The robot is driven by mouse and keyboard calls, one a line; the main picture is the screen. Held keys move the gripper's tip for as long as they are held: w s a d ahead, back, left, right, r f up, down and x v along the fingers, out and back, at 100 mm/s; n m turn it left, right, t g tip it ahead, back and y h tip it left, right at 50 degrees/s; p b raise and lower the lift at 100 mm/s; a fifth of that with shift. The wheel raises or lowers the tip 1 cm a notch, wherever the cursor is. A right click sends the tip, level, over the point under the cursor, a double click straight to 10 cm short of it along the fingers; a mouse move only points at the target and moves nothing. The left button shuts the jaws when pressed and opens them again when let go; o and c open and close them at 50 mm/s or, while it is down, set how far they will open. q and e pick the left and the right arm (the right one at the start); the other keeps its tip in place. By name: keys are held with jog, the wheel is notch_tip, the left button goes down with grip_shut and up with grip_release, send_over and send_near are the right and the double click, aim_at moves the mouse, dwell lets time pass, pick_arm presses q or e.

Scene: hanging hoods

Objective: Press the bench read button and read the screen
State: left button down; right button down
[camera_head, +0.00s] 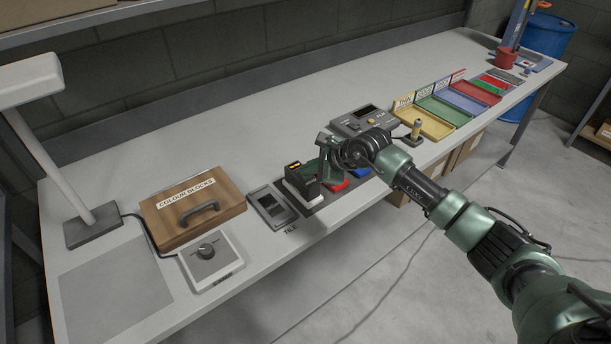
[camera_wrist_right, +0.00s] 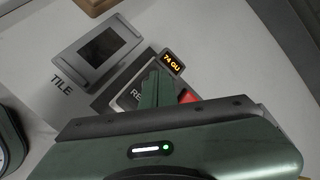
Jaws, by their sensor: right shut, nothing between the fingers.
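The screen (camera_wrist_right: 173,62) glows orange and reads "74 GU" in the right wrist view. In the head view it shows as a small lit display (camera_head: 294,166) on a black and white bench unit (camera_head: 302,184). A dark panel (camera_wrist_right: 131,96) beside the screen carries lettering starting "RE", the rest hidden by my fingers. My right gripper (camera_wrist_right: 157,84) is shut and empty, its fingertips over this panel. It also shows in the head view (camera_head: 323,170). The read button itself is hidden, and I cannot tell whether the fingertips touch it. My left gripper is not in view.
A tile (camera_head: 270,207) in a grey holder lies left of the unit. A wooden "COLOUR BLOCKS" case (camera_head: 180,228) and a dial box (camera_head: 226,272) are further left. A grey console (camera_head: 350,126) and coloured trays (camera_head: 438,128) are to the right. The back bench is clear.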

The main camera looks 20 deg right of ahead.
aim_at(308, 177)
jog(key=shift+f, duration=0.15)
dwell(0.4)
jog(key=shift+r, duration=0.8)
notch_tip(308, 177, up, 5)
jog(key=p, duration=0.3)
dwell(0.7)
